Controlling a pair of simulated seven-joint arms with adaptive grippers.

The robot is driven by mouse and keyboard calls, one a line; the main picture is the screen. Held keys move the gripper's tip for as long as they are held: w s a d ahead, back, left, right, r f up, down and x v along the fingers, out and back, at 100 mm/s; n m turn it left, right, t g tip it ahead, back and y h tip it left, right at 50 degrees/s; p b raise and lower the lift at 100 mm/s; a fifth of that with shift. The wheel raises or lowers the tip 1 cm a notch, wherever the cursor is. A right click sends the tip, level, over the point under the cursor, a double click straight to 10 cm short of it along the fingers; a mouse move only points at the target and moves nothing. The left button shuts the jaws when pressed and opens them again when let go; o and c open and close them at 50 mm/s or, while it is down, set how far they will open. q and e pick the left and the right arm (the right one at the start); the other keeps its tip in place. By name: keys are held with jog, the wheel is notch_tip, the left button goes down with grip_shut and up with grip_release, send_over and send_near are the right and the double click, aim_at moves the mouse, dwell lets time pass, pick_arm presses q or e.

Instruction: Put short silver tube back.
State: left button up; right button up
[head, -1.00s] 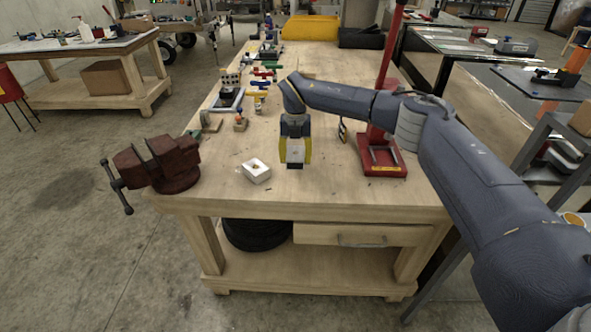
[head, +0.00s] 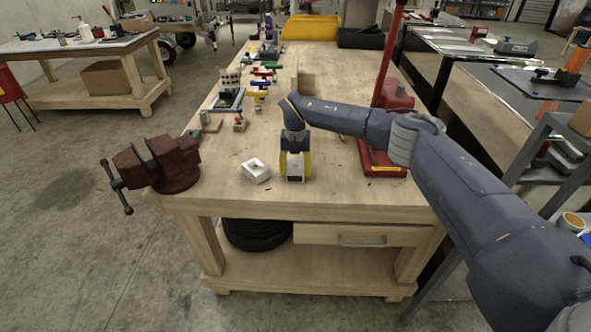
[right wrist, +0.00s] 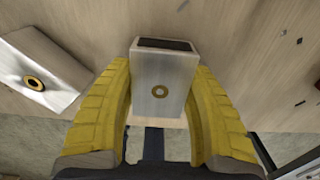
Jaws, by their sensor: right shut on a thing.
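The short silver tube (right wrist: 162,85) is a square, pale metal piece with a dark opening at its top end and a brass-coloured ring on its face. My right gripper (head: 296,172) is shut on it, with yellow fingers on both sides in the right wrist view (right wrist: 162,105). The gripper points down near the front edge of the wooden workbench (head: 330,195). I cannot tell whether the tube touches the bench. A white-silver block (head: 255,170) with a hole lies on the bench just left of it, and shows in the right wrist view (right wrist: 42,75). My left gripper is not in view.
A red vise (head: 160,165) is fixed at the bench's front left corner. A red press stand (head: 385,165) stands to the right. Several small coloured parts (head: 262,75) line the bench's left side. A yellow bin (head: 310,28) is at the far end.

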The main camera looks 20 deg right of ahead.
aim_at(295, 166)
jog(key=shift+f, duration=0.1)
jog(key=o, duration=1.2)
notch_tip(295, 166, up, 12)
